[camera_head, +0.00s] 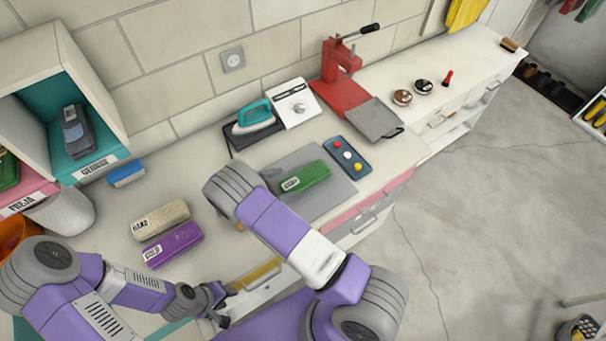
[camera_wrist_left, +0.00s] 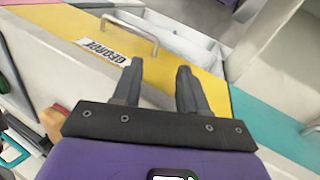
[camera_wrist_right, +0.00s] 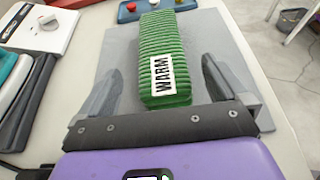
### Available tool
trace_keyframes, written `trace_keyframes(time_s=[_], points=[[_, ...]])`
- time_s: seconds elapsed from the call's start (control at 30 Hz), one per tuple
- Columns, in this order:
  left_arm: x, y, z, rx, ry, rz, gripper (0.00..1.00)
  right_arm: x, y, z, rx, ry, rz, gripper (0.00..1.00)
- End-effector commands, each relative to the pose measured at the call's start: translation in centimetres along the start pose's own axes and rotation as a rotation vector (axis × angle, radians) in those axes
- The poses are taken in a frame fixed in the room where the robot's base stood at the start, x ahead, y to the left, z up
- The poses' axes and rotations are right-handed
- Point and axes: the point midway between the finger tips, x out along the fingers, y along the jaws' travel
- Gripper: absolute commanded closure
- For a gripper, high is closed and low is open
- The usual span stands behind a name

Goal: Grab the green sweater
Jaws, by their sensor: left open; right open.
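The green sweater (camera_head: 305,176) is a folded ribbed block with a white tag reading "WARM". It lies on a grey board (camera_head: 333,194) on the counter. In the right wrist view the sweater (camera_wrist_right: 164,62) runs lengthwise away from me, its near end at the space between the fingers of my right gripper (camera_wrist_right: 160,88). That gripper is open, with a finger to either side and gaps to the sweater. In the head view my right arm hides the right gripper. My left gripper (camera_head: 217,300) is open and empty by the counter's front edge; it also shows in the left wrist view (camera_wrist_left: 158,82).
A beige block (camera_head: 160,220) and a purple block (camera_head: 172,245) lie left of my right arm. An iron (camera_head: 254,118), a button panel (camera_head: 347,156) and a red press (camera_head: 341,80) stand around the board. A yellow drawer (camera_wrist_left: 160,50) with a handle is near my left gripper.

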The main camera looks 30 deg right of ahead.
Motion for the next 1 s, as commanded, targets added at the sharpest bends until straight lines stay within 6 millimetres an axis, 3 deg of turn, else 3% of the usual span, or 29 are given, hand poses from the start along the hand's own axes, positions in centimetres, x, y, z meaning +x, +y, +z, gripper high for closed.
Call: trace_keyframes(time_s=[0.3,0.63,1.0], points=[[-1.2,0.5,0.0,0.0,0.001,0.0,0.57,4.4,-0.1,-0.7,0.001,0.0,-0.002,0.0],[-1.2,0.5,0.0,0.0,0.001,0.0,0.57,5.2,-0.1,-0.8,0.001,0.002,0.001,0.0],[-1.2,0.5,0.0,0.0,0.001,0.0,0.57,5.1,-0.1,-0.8,0.001,0.002,0.0,0.57]])
